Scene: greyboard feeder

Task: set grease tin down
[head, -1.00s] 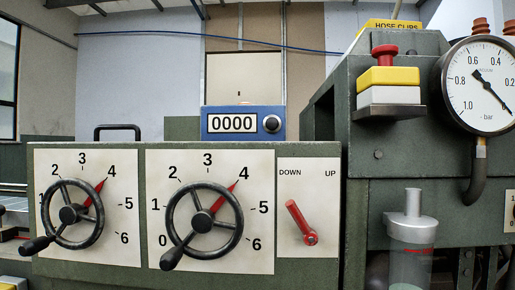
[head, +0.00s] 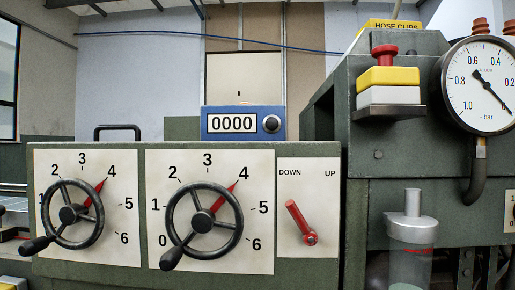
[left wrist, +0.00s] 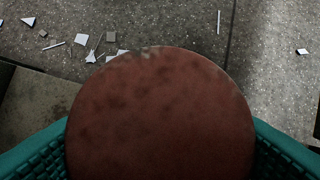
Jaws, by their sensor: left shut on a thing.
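In the left wrist view a round, dull red-brown tin (left wrist: 160,115), seen from its flat end, fills the lower middle. My left gripper (left wrist: 160,150) is shut on it, with a teal ribbed pad at each side. The floor lies some way beyond the tin; the tin's other end is hidden. Neither gripper nor the tin shows in the head view.
The head view shows a green machine with two dial handwheels (head: 72,214) (head: 202,211), a red lever (head: 301,222), a counter (head: 243,123), a red stop button (head: 385,56) and a gauge (head: 485,85). White scraps (left wrist: 90,57) litter the floor.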

